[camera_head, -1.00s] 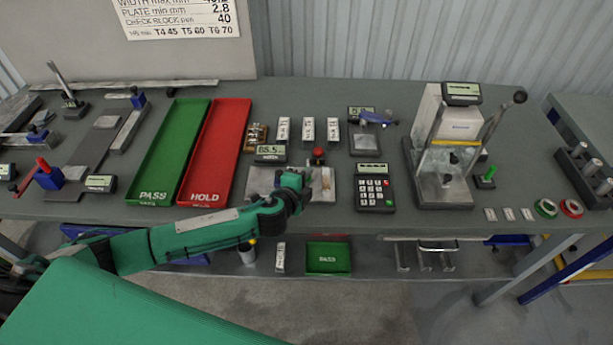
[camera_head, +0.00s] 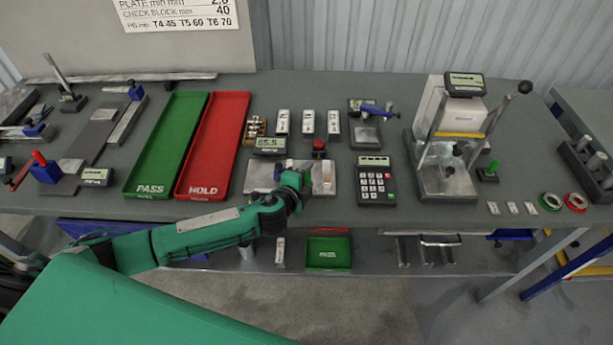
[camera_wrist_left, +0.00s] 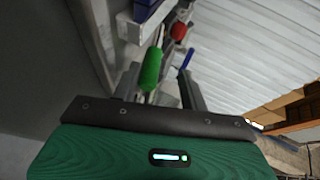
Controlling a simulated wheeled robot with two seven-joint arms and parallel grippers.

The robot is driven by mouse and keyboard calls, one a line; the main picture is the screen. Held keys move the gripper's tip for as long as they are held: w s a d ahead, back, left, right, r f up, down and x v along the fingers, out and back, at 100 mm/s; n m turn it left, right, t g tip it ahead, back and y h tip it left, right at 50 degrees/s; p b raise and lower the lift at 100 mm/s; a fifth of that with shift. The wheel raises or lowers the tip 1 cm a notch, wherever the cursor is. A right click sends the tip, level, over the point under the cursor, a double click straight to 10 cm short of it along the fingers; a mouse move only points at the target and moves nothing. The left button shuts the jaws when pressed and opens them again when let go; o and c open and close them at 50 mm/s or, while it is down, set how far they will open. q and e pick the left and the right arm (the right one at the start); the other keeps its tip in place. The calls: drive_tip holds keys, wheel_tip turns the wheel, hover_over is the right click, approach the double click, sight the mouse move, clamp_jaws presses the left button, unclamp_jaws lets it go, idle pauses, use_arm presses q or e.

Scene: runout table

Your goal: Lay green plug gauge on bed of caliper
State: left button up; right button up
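The green plug gauge (camera_wrist_left: 152,68) shows in the left wrist view as a green cylinder between my finger tips. It lies close to the left-hand finger, with a gap to the other finger. My left gripper (camera_head: 298,184) is low over a silver plate (camera_head: 262,176) with a digital display and a red knob (camera_head: 319,148) behind it. This may be the caliper bed; I cannot tell for sure. The gripper hides part of the plate and any contact below. In the left wrist view my left gripper (camera_wrist_left: 162,78) has its fingers apart. My right gripper is not in view.
A green PASS tray (camera_head: 168,145) and red HOLD tray (camera_head: 215,145) stand to the left. A keypad unit (camera_head: 376,182) is close on the right, with a press-like stand (camera_head: 447,178) beyond. Several small white-topped blocks and a blue-handled fixture (camera_head: 365,132) stand behind.

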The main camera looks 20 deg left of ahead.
use_arm(q)
drive_tip(key=shift+s, duration=0.1)
drive_tip(key=shift+s, duration=0.3)
drive_tip(key=b+v, duration=0.3)
drive_tip(key=v, duration=1)
drive_tip(key=shift+r, duration=0.15)
